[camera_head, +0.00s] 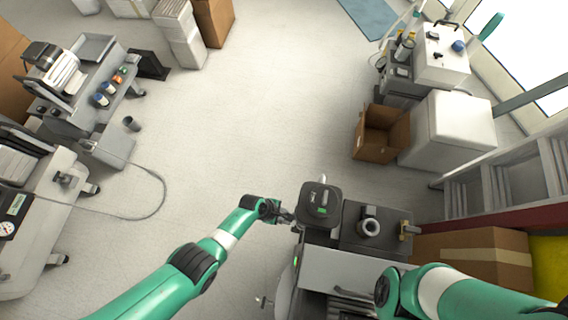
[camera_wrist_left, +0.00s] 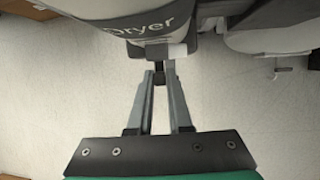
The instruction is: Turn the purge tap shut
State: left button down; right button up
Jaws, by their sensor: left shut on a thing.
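The dryer (camera_wrist_left: 110,32), a grey housing with "Dryer" printed on it, fills the top of the left wrist view. In the head view its dark top (camera_head: 320,196) shows on the compressor unit. Under it, a small dark piece that looks like the purge tap (camera_wrist_left: 159,68) sits between my left fingertips. My left gripper (camera_wrist_left: 159,78) is shut on this piece from below; the fingers hide part of it. In the head view the left gripper (camera_head: 287,216) reaches the dryer's left side, and the tap is too small to make out. My right gripper is not visible; only its arm shows, bottom right.
The compressor cabinet (camera_head: 345,268) stands beneath and right of the dryer. A pale rounded tank (camera_wrist_left: 270,28) with a small fitting (camera_wrist_left: 284,68) is close on the right in the wrist view. A cardboard box (camera_head: 475,255) is at right. The floor left of the dryer is clear.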

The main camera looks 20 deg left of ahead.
pick_arm(q)
jog(key=shift+s+t+p, duration=0.3)
jog(key=shift+t+p, duration=0.15)
jog(key=shift+t, duration=0.25)
jog(key=shift+s+d+f+m+t+y, duration=0.15)
jog(key=shift+s+m+t, duration=0.1)
jog(key=shift+t, duration=0.75)
jog(key=shift+s+a+f+m+t+y, duration=0.15)
jog(key=shift+m+t, duration=0.1)
jog(key=shift+t, duration=0.75)
jog(key=shift+d, duration=0.1)
jog(key=c, duration=0.8)
grip_release()
jog(key=shift+c, duration=0.2)
jog(key=shift+r, duration=0.1)
